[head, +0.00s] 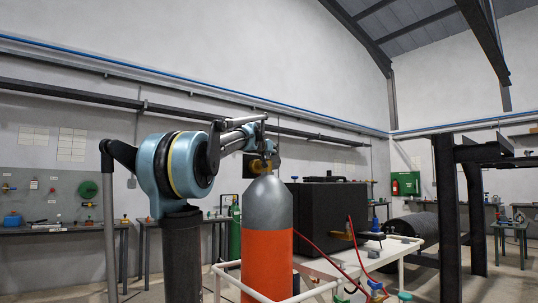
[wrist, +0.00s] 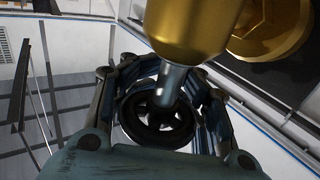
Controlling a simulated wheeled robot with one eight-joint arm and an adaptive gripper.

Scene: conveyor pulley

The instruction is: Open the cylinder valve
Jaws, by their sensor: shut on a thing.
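The gas cylinder (head: 267,262) stands upright in the middle of the head view, orange below with a grey shoulder. Its brass valve (head: 259,166) sits on top and also fills the upper part of the wrist view (wrist: 188,28). A silver stem (wrist: 167,84) runs from the valve to a round black handwheel (wrist: 157,127) with spokes. My gripper (wrist: 163,103) has its fingers around the handwheel's rim and is shut on it. In the head view, my arm reaches over to the cylinder top from the left; the fingers and wheel are too small and covered to make out there.
A large black box (head: 333,212) stands on a white table (head: 350,262) right behind the cylinder. A red hose (head: 312,244) runs close by it. A dark steel post (head: 446,215) stands at right.

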